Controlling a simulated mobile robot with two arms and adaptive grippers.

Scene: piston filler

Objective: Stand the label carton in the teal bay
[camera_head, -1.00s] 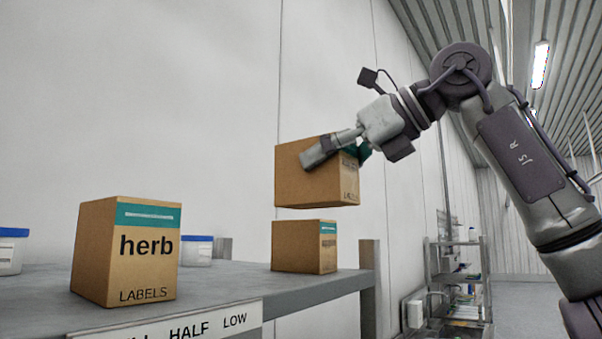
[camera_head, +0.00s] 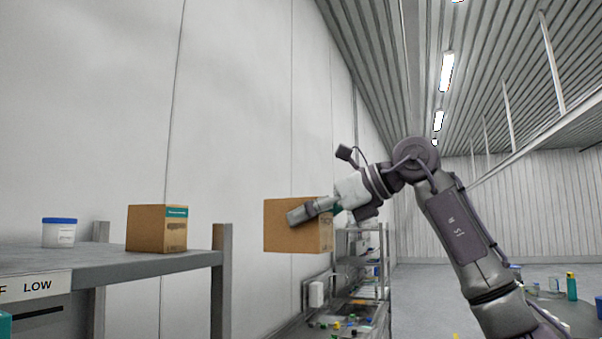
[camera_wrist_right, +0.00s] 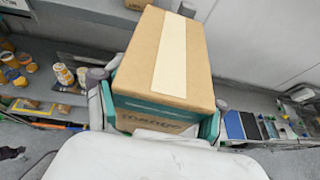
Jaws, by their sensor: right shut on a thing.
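A brown label carton (camera_head: 283,238) hangs in the air to the right of the shelf end. My right gripper (camera_head: 314,208) is shut on it, with a finger along its side. In the right wrist view the carton (camera_wrist_right: 158,62) sits between the two fingers, with pale tape along its upper face and a teal band with dark lettering near the palm. The lettering is partly hidden. I cannot make out the teal bay in these views. My left gripper does not show.
A grey shelf (camera_head: 105,266) at left holds another carton (camera_head: 157,230) and a blue-lidded tub (camera_head: 59,232). Its end post (camera_head: 222,280) stands left of the held carton. A farther bench (camera_head: 352,318) carries small coloured items. Floor shows beyond.

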